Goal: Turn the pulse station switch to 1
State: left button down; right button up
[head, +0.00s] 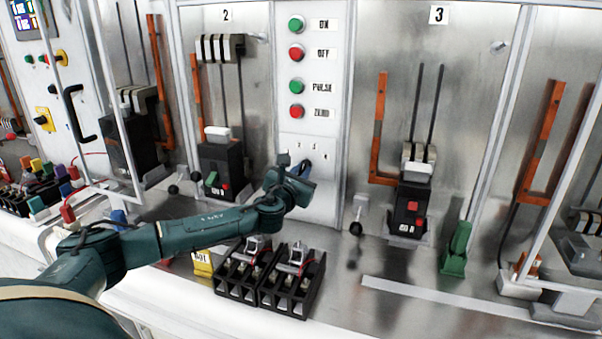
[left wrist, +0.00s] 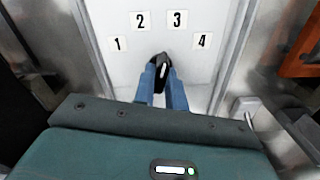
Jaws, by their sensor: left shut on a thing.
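The pulse station switch is a black knob (left wrist: 162,73) with a white mark, on a pale panel below the labels 1 (left wrist: 117,44), 2 (left wrist: 140,20), 3 (left wrist: 177,19) and 4 (left wrist: 202,40). In the left wrist view, its white mark points roughly upward, between 2 and 3; the exact position is hard to tell. My left gripper (left wrist: 163,82) has its blue fingers on both sides of the knob, shut on it. In the head view, my left gripper (head: 304,168) reaches the lower part of the central panel (head: 339,100) and mostly hides the knob. My right gripper is not in view.
Green and red buttons labelled ON, OFF, PULSE and ZERO (head: 297,112) sit above the switch. Breakers stand in bays 2 (head: 222,163) and 3 (head: 409,209) on either side. Black racks (head: 288,287) lie on the counter below my arm.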

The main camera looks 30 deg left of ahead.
pick_arm(q)
jog(key=shift+d+n+b, duration=0.1)
jog(key=shift+n+b, duration=0.25)
jog(key=shift+n, duration=7.15)
jog(key=c, duration=1.4)
grip_release()
jog(key=shift+c, duration=0.2)
